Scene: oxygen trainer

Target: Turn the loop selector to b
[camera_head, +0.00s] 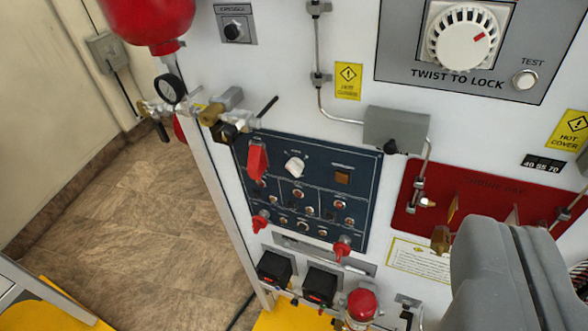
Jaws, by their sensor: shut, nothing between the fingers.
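A dark blue control panel (262,201) is on the white cabinet face, left of and below the picture's middle. A white rotary knob (294,166) sits near its top and may be the loop selector; its lettering is too small to read, so its setting cannot be told. A red handle (257,160) is just left of the knob. My grey gripper (512,228) shows at the lower right, shut and empty. It is well to the right of the blue panel and looks apart from the knob. It hides part of the cabinet's lower right.
A large white dial (466,37) marked "TWIST TO LOCK" is above. A red panel (470,203) with brass fittings is behind my gripper. A gauge (171,89) and valves stick out at the cabinet's left edge. A grey box (396,128) and pipe run right of the blue panel. Tiled floor (115,200) lies open left.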

